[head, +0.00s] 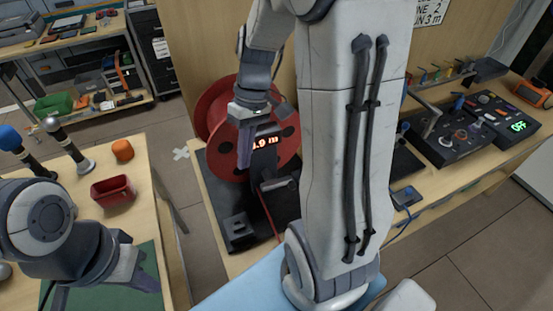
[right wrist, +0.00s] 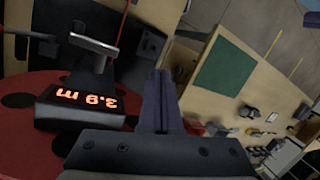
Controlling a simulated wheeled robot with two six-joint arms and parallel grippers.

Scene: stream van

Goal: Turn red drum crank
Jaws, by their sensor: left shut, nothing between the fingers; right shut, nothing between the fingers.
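The red drum (head: 214,104) stands on a dark base with a display (head: 265,141) that reads 3.9 m in the right wrist view (right wrist: 87,98). In that view a grey bar-shaped part (right wrist: 93,43) on a dark post stands beside the display; I cannot tell for certain whether it is the crank. My right gripper (head: 244,162) is shut and empty, pointing down in front of the drum's face. Its closed fingers show in the right wrist view (right wrist: 161,85), apart from the bar. My left gripper (head: 150,284) is shut and empty over the left table.
The left table holds a red bin (head: 113,191), an orange object (head: 122,150), microphones (head: 67,148) and a green mat (head: 158,262). A control panel (head: 470,133) showing OFF sits on the right bench. My right arm hides the middle of the scene.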

